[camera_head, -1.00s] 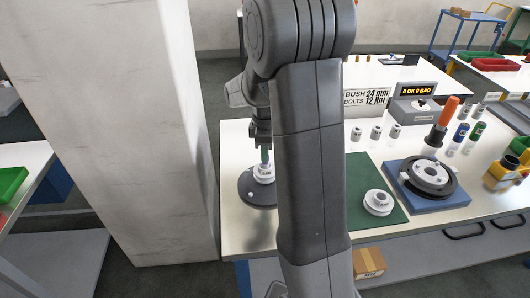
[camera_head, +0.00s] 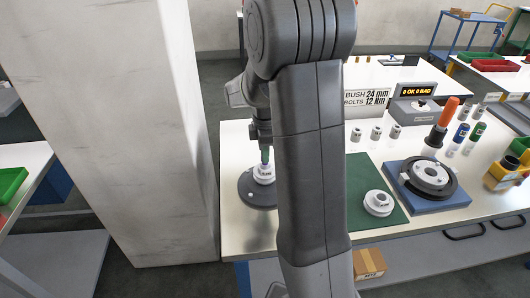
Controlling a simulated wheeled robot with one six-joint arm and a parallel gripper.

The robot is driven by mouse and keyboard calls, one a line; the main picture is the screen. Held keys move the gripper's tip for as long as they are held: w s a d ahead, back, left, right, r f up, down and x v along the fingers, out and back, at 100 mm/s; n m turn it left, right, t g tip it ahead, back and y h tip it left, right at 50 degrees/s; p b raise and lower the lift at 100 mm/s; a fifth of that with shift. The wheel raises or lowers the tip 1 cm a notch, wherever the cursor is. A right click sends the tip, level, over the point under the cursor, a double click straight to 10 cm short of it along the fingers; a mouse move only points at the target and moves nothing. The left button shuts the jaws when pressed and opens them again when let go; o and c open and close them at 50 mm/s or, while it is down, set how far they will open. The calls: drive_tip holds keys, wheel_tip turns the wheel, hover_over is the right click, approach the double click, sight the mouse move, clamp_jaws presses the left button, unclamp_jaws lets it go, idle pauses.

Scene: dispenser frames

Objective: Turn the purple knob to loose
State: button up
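My gripper (camera_head: 264,143) points straight down at the left end of the workbench, partly behind my own arm. A small green piece (camera_head: 265,156) shows directly below its fingers, above a white stepped part (camera_head: 264,173). I cannot tell whether the fingers grip the green piece. The white part stands on a dark round base (camera_head: 252,193), whose right side is hidden by my arm. No purple knob can be made out clearly; only a faint purplish tint shows around the bottom of the green piece.
A thick pale pillar (camera_head: 130,120) stands close on the left. On the bench (camera_head: 240,235), right of my arm, are a green mat (camera_head: 358,170) with a white flanged part (camera_head: 378,203), a blue fixture (camera_head: 440,203) with a dark ring, an orange-handled tool (camera_head: 447,112) and several small cylinders.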

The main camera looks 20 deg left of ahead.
drive_tip(key=o, duration=0.4)
drive_tip(key=shift+r, duration=0.1)
wheel_tip(320, 180, up, 14)
drive_tip(key=b, duration=0.1)
drive_tip(key=shift+f, duration=0.25)
idle(0.4)
wheel_tip(320, 180, down, 14)
drive_tip(key=shift+r+p, duration=0.15)
drive_tip(key=shift+p, duration=0.35)
drive_tip(key=shift+r, duration=0.1)
